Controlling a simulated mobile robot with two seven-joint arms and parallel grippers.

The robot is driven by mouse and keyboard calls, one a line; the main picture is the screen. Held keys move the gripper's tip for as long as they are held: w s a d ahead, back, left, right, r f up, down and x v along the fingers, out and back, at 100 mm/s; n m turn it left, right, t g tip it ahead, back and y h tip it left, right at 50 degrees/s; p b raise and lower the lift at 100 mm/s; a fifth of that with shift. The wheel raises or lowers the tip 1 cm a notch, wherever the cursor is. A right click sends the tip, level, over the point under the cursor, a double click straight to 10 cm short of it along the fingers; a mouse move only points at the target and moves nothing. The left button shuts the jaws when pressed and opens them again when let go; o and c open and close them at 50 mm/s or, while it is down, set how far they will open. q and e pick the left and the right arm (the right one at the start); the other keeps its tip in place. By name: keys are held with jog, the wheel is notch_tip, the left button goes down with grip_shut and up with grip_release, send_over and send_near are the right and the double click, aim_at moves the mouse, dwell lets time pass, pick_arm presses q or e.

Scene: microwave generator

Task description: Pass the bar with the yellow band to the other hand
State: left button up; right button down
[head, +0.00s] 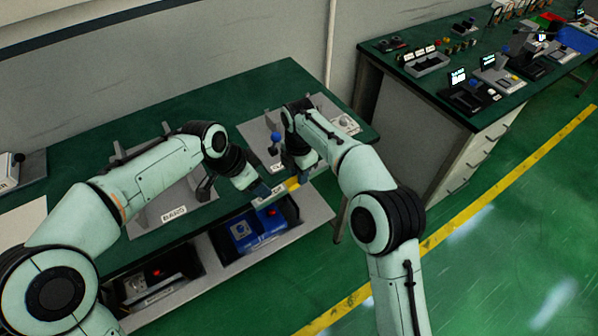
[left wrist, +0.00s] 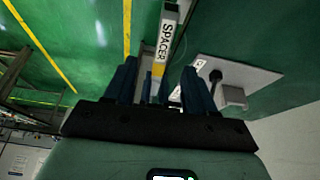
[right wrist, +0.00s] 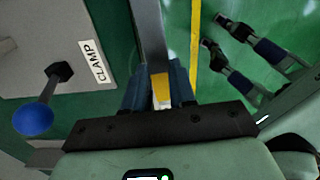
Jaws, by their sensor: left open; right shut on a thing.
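The bar with the yellow band (head: 292,184) is held in the air by my right gripper (head: 304,168), near the table's front edge. In the right wrist view the right fingers are shut on the bar (right wrist: 150,35) around its yellow band. My left gripper (head: 264,191) is open at the bar's left part. In the left wrist view the left fingers stand on either side of the bar (left wrist: 168,30), apart from each other. That view shows a white SPACER label and a yellow patch on the bar. Whether the left fingers touch it is unclear.
A plate with a CLAMP label (right wrist: 95,60) and a blue-knobbed lever (head: 275,137) lies behind the grippers. A BARS plate (head: 172,212) lies left. Another bench stands at right.

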pick_arm(q)
jog(key=s+d+f+n+g+h, duration=0.1)
jog(key=s+d+f+n+g, duration=0.1)
jog(key=s+f, duration=0.5)
jog(key=s+d+f+n+g+h, duration=0.1)
jog(key=s+d+f+n, duration=0.15)
jog(key=f, duration=0.85)
jog(key=s+a+f+n+y, duration=0.1)
jog(key=s+a+f+n, duration=0.3)
jog(key=s+f, duration=0.5)
jog(key=s+a+f+n+y, duration=0.1)
jog(key=s+a+f+n, duration=0.4)
jog(key=f, duration=0.7)
jog(key=s+n, duration=0.2)
jog(key=s, duration=0.2)
jog(key=shift+s+a+f, duration=0.2)
jog(key=shift+s+a, duration=0.1)
jog(key=shift+s, duration=0.1)
